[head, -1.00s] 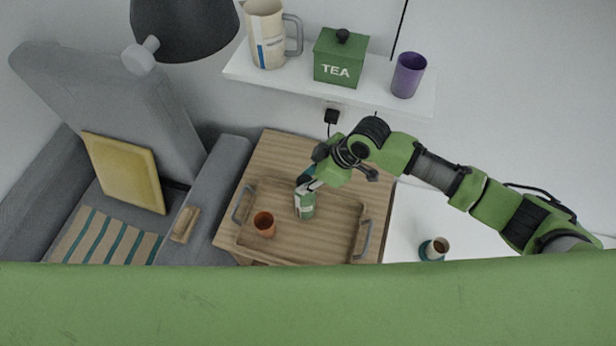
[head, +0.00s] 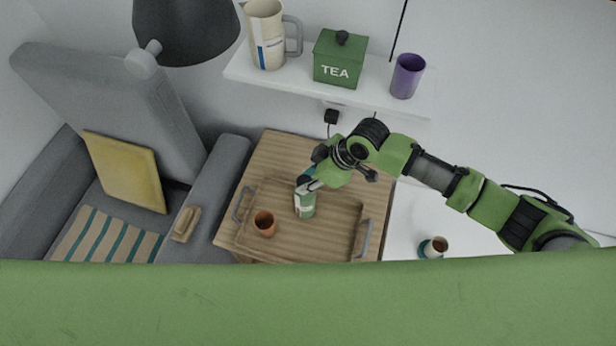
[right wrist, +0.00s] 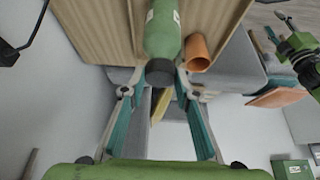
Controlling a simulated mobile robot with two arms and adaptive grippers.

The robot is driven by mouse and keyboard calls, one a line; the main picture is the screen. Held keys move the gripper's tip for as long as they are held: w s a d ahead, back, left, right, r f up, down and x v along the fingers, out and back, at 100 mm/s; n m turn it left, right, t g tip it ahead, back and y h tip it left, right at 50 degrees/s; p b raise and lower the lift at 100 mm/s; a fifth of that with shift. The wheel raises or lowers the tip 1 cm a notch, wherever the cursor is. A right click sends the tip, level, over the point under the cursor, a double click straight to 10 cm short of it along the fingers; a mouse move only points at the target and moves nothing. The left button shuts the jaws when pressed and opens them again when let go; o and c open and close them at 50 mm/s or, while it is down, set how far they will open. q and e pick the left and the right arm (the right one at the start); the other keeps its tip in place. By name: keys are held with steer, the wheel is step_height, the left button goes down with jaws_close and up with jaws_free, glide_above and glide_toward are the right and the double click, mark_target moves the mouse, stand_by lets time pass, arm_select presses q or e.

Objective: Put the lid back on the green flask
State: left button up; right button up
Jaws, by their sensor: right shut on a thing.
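The green flask (head: 305,206) stands upright on the wooden tray (head: 335,240), and it also shows in the right wrist view (right wrist: 163,30). It has a pale label. My right gripper (head: 308,184) is at its top. In the right wrist view my right gripper (right wrist: 160,76) is shut on the dark lid (right wrist: 160,72), which lines up with the flask's top end. I cannot tell whether the lid is seated or just above the mouth. A green and black arm part at the right of that view appears to be my left arm; its jaws are unclear.
An orange-brown cup (head: 264,223) stands on the tray left of the flask. The tray has raised handles (head: 362,238) and lies on a wooden table (head: 280,155). A wall shelf (head: 370,92) with a tea box (head: 340,58) is behind. A grey armchair (head: 215,190) is left.

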stand_by(0.8)
steer(key=o, duration=0.9)
steer(key=shift+o, duration=0.2)
steer(key=o, duration=0.5)
steer(key=shift+r+p, duration=0.1)
steer(key=shift+p, duration=0.3)
steer(key=shift+r+p, duration=3.4)
